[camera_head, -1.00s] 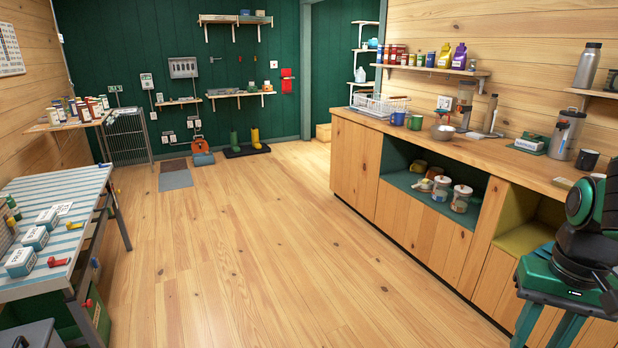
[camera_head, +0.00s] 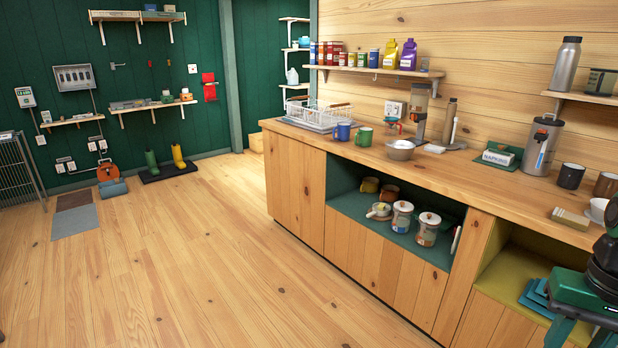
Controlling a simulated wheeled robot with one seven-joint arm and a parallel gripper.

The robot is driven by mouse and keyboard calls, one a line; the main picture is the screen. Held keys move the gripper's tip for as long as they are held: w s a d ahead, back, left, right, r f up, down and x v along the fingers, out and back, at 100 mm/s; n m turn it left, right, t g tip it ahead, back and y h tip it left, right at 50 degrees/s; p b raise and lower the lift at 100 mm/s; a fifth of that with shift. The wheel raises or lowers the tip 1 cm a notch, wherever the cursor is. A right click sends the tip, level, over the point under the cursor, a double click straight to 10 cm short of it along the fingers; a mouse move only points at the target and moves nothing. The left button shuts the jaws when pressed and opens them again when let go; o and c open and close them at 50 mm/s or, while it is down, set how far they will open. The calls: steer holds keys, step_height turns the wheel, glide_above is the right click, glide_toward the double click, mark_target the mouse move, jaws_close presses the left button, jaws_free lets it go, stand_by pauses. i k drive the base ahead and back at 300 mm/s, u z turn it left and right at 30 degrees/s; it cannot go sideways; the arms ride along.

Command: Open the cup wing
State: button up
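No part is labelled as the cup wing, so I cannot tell which panel it is. A wooden counter (camera_head: 460,184) runs along the right wall. Its left end has upright wooden door panels (camera_head: 296,190), which look shut. To their right is an open green-lined niche (camera_head: 343,199) holding a yellowish mug (camera_head: 370,185), a brown mug (camera_head: 390,194) and lidded jars (camera_head: 402,218). Wooden panels (camera_head: 385,275) below the niche look shut. On the counter stand a blue mug (camera_head: 344,131), a green mug (camera_head: 364,137) and a black mug (camera_head: 570,176).
The wooden floor (camera_head: 190,280) before the counter is clear. A yellow-lined open niche (camera_head: 507,277) with blue items (camera_head: 536,297) is at the lower right. A dish rack (camera_head: 320,115) stands on the counter's far end. Boots (camera_head: 178,157) and a grey mat (camera_head: 75,220) lie at the back left.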

mark_target(311, 117)
steer(key=i, duration=1.45)
steer(key=u, duration=0.35)
steer(key=i, duration=1.3)
steer(key=u, duration=0.25)
